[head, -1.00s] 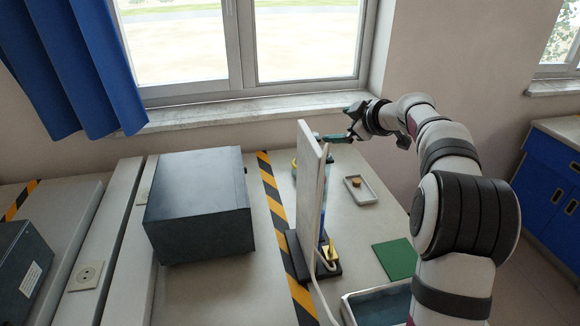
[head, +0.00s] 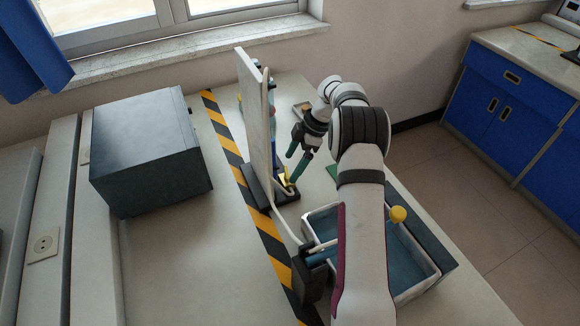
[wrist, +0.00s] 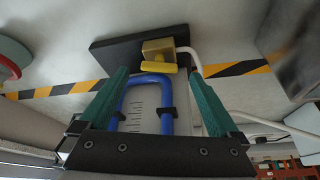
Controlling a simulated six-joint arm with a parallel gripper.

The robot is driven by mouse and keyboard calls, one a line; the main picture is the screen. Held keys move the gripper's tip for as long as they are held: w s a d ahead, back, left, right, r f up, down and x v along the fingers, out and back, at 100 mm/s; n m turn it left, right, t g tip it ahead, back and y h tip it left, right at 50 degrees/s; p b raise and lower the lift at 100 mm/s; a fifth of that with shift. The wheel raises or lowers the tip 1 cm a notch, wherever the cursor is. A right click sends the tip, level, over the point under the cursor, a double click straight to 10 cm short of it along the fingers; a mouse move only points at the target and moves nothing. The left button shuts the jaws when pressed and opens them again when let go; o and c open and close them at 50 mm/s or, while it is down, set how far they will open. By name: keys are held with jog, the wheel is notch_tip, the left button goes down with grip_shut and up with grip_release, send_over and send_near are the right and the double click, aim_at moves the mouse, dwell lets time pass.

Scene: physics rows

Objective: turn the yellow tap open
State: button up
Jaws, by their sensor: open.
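The yellow tap (head: 287,180) sits low at the foot of an upright white panel, on a dark base. In the wrist view its yellow handle (wrist: 158,68) lies crosswise in front of a brass-coloured body (wrist: 158,47). My gripper (head: 291,168) points down at the tap. Its green fingers are open and empty. In the wrist view the handle shows between the two fingertips (wrist: 159,76), apart from both; I cannot tell the remaining depth.
The white panel (head: 255,115) stands close to the left of my gripper. A blue pipe (wrist: 125,100) runs by the tap. A basin (head: 418,282) with a yellow knob (head: 397,214) near it stands at the front right. A dark box (head: 150,150) is to the left.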

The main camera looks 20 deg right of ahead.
jog(key=shift+x, duration=1.25)
jog(key=c, duration=1.4)
jog(key=shift+o, duration=0.2)
jog(key=n, duration=0.1)
jog(key=n+g, duration=0.1)
jog(key=n, duration=0.1)
jog(key=shift+w+n, duration=0.2)
jog(key=shift+n, duration=0.1)
jog(key=o, duration=1.4)
jog(key=shift+c, duration=0.2)
jog(key=v, duration=0.7)
jog(key=shift+d+r, duration=0.25)
jog(key=shift+r, duration=0.05)
